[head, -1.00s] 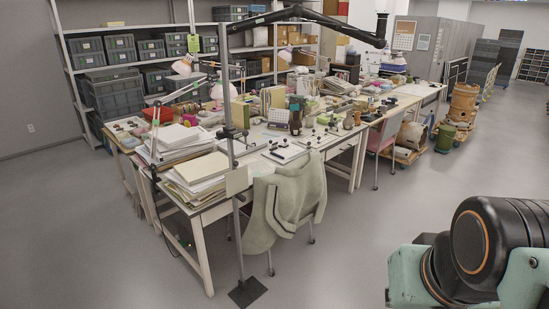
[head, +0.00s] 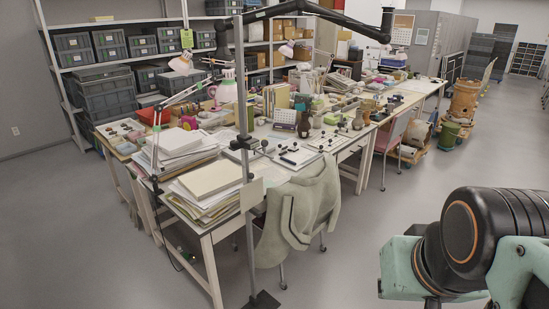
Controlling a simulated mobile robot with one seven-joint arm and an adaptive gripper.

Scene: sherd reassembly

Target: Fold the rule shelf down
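I cannot make out the rule shelf for certain in the head view. A small pale plate (head: 251,194) is fixed to an upright metal pole at the near corner of the worktable (head: 207,236); whether it is the shelf, I cannot tell. My gripper is out of the picture. Only a dark and pale green part of my own arm shows at the lower right, well apart from the table.
A chair draped with a grey-green garment (head: 300,215) stands at the table's near side. Paper stacks (head: 213,180), lamps and small pots crowd the tabletop. The pole's dark foot (head: 263,300) stands on the floor. Open floor (head: 400,225) lies right of the chair.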

